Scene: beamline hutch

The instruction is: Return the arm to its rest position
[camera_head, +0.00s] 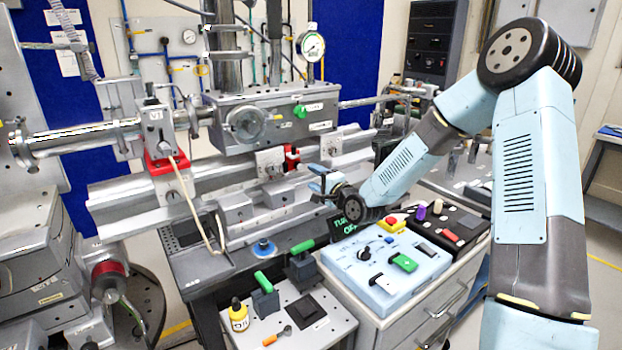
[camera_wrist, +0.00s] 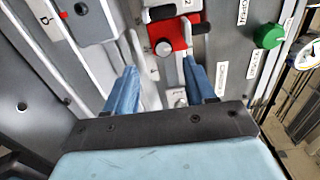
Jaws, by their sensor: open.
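My arm (camera_head: 535,160) is light blue and grey. It rises at the right of the head view, bends at a high elbow and reaches down and left to the bench. My gripper (camera_head: 315,179) is at the far end, in front of the metal rail and above the control panels. In the wrist view its two blue fingers (camera_wrist: 162,82) are spread apart, with nothing held between them. A red clamp block (camera_wrist: 178,36) with black handles lies beyond the fingertips. I cannot tell whether anything touches the fingers.
A grey beamline box (camera_head: 270,122) with a green knob (camera_head: 300,111) stands behind the gripper. A light blue control panel (camera_head: 385,268) lies below the forearm. A pressure gauge (camera_head: 312,45) rises behind.

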